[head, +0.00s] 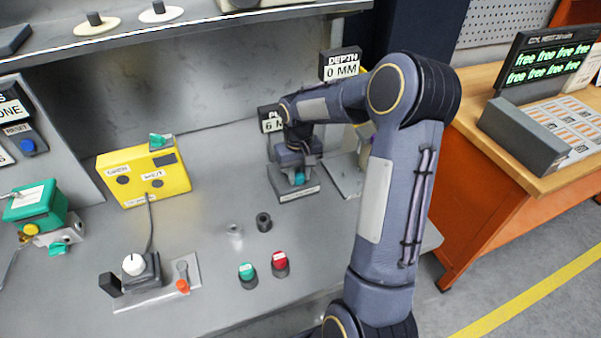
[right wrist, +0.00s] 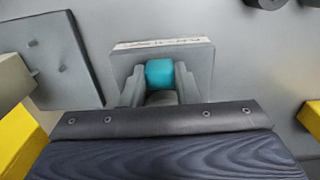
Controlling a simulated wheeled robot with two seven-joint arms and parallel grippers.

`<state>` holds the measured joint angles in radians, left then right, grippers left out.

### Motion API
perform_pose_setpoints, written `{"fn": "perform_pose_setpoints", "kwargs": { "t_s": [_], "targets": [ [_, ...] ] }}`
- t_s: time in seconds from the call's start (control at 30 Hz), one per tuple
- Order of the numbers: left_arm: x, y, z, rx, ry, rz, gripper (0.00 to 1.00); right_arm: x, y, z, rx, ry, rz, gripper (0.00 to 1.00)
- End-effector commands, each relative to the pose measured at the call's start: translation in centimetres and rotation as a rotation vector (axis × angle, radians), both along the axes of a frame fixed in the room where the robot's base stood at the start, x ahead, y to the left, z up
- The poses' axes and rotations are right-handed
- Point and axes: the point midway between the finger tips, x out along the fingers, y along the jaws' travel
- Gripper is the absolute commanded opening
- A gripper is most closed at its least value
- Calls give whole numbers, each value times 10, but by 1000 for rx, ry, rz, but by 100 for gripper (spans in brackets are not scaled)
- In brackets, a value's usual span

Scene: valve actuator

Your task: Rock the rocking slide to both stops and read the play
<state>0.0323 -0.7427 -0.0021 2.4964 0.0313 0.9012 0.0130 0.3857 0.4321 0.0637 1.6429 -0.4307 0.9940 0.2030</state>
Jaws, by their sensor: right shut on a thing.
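The rocking slide shows as a teal block (head: 299,179) on a grey base plate (head: 298,194) at the back of the bench. My right gripper (head: 298,170) reaches down over it and is shut on it. In the right wrist view the teal block (right wrist: 160,73) sits between the two grey fingers, above its labelled plate (right wrist: 200,58). Behind my right wrist stands a dark readout (head: 270,122). Its text is partly covered; a "6" and part of a unit show. My left gripper is not in view.
A readout (head: 341,67) marked "DEPTH 0 MM" stands behind my arm. A yellow box (head: 130,190), a green push button (head: 247,271), a red one (head: 280,262) and a dark peg (head: 263,221) stand left and front. A shelf edge (head: 200,37) overhangs the back.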

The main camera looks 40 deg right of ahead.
Motion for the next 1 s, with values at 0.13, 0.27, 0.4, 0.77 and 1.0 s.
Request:
{"fn": "perform_pose_setpoints", "kwargs": {
  "t_s": [0.13, 0.27, 0.4, 0.77, 1.0],
  "targets": [
    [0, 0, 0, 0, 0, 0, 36, 2, 2, 1, 0, -6, 1, 9],
    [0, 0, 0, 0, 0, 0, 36, 3, 3, 1, 0, -6, 1, 9],
    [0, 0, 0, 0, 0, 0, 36, 3, 3, 1, 0, -6, 2, 9],
    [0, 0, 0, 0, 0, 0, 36, 2, 3, 0, 0, -2, 1, 53],
    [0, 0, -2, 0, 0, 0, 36, 2, 3, 10, -1, -4, 1, 53]
  ]
}}
